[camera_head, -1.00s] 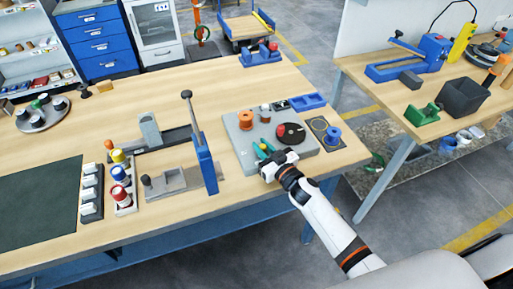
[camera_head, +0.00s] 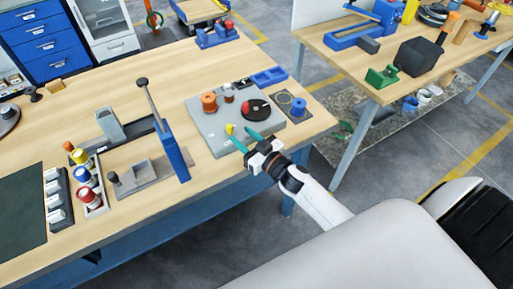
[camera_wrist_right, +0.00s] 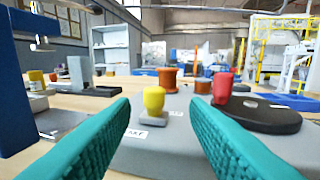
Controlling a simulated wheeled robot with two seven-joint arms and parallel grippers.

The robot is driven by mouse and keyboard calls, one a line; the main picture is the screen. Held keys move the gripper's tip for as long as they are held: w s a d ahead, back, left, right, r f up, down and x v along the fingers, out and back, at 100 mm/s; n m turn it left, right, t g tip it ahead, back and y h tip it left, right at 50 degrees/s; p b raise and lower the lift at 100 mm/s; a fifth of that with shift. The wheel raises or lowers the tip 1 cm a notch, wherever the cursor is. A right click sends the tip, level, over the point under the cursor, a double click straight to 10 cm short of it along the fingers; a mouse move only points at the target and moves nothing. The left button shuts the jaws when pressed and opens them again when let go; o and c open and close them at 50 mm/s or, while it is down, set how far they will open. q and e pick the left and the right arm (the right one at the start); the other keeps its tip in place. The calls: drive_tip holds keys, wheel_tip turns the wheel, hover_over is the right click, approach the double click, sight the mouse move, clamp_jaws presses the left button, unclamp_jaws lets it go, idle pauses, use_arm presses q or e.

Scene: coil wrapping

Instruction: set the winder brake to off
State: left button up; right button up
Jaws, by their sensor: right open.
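The winder is a grey plate (camera_head: 205,122) on the right end of the wooden table. A small yellow knob (camera_head: 230,129) stands upright near its front edge. In the right wrist view the yellow knob (camera_wrist_right: 154,100) sits on a small grey block, behind a partly hidden label ending in "AKE" (camera_wrist_right: 136,134). My right gripper (camera_head: 245,139) is open and empty, its teal fingers low over the plate's front edge. In the right wrist view the knob shows in the gap, beyond the fingertips, apart from both. My left gripper is not in view.
The plate also carries an orange spool (camera_head: 209,102), a black disc (camera_head: 257,108) and a red knob (camera_wrist_right: 222,88). A blue upright post (camera_head: 173,152) stands left of the gripper. A blue spool (camera_head: 298,106) lies to the right.

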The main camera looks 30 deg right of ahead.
drive_tip(key=b+v, duration=0.1)
drive_tip(key=v, duration=0.5)
drive_tip(key=shift+d, duration=0.1)
idle(0.3)
drive_tip(key=s+a+f+m+g+h, duration=0.1)
drive_tip(key=s+a+f+g+h, duration=0.1)
drive_tip(key=s+g, duration=0.7)
drive_tip(key=s+a+f+g+h, duration=0.2)
drive_tip(key=s+g, duration=0.3)
drive_tip(key=s, duration=0.8)
wheel_tip(320, 180, down, 26)
drive_tip(key=g, duration=0.1)
drive_tip(key=s+d+f+g, duration=0.1)
drive_tip(key=s+d+f, duration=0.2)
drive_tip(key=s+f, duration=1.3)
drive_tip(key=shift+s+f+h, duration=0.15)
drive_tip(key=shift+s+h, duration=0.15)
drive_tip(key=shift+s, duration=0.3)
